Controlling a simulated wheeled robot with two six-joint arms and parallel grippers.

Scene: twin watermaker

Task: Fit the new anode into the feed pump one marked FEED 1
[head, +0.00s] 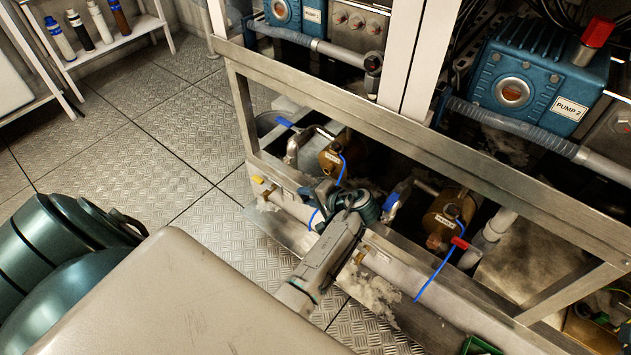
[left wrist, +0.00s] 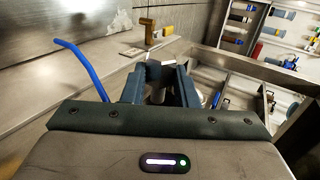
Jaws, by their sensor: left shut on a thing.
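Two brass pump bodies sit low inside the metal frame in the head view: a left one (head: 340,155) and a right one (head: 447,218). Each carries a small pale label too small to read, so I cannot tell which is FEED 1. My left gripper (head: 340,198) is in front of and just below the left brass body, over the frame's lower front. In the left wrist view its fingers (left wrist: 160,88) are shut on a small pale grey piece (left wrist: 167,63), mostly hidden between them. I cannot tell whether it is the anode. My right gripper is out of view.
Blue cables (head: 434,272) hang in front of the brass bodies. A steel rail (head: 420,165) crosses above them. PUMP 2 (head: 540,90) stands higher right. A bottle shelf (head: 110,45) is at upper left; floor between is clear.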

